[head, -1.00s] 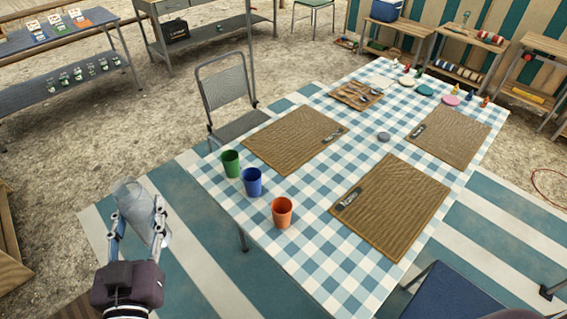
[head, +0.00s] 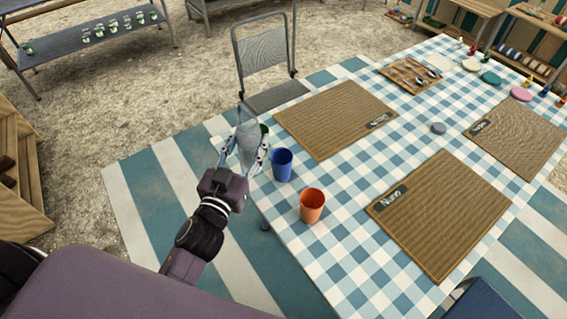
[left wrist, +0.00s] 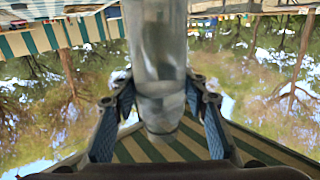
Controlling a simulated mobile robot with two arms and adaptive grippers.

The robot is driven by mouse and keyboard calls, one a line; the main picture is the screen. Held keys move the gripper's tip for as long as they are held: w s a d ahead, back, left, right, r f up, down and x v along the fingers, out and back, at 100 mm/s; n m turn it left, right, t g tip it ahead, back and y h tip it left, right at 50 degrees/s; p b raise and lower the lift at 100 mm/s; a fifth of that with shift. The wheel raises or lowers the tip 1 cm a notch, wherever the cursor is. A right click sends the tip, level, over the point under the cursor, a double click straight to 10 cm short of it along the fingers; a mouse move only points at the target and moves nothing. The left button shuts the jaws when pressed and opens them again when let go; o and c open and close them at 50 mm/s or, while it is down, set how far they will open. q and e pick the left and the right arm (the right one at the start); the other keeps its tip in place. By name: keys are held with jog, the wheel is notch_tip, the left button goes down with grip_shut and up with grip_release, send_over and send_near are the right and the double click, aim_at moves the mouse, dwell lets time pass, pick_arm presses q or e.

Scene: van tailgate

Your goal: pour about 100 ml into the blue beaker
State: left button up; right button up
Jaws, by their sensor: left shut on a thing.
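The blue beaker (head: 282,164) stands upright near the left edge of the checked table (head: 337,224). My left gripper (head: 246,148) is shut on a clear bottle-like vessel (head: 247,127). It appears just left of the blue beaker, by the table's edge. The vessel looks about upright and also shows between the fingers in the left wrist view (left wrist: 158,50). How much liquid it holds is unclear. A green beaker (head: 265,129) is mostly hidden behind the vessel. An orange beaker (head: 312,204) stands upright in front of the blue one. My right gripper is out of view.
Brown placemats (head: 335,117) lie right of the beakers, with a cutlery tray (head: 411,74) farther back. A grey chair (head: 265,65) stands at the table's far left side. A wooden crate-like thing (head: 20,170) is at the left. Clear tablecloth surrounds the beakers.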

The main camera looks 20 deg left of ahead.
pick_arm(q)
jog(key=w+a+f+b, duration=0.3)
jog(key=a+f, duration=0.1)
jog(key=f, duration=0.4)
jog(key=shift+w+a+n+y, duration=0.25)
jog(key=shift+n+y, duration=0.05)
jog(key=shift+n, duration=0.1)
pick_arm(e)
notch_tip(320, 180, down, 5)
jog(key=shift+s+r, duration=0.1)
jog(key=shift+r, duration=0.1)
pick_arm(q)
jog(key=shift+s+d, duration=0.1)
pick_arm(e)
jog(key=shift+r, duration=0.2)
pick_arm(q)
jog(key=shift+m, duration=0.4)
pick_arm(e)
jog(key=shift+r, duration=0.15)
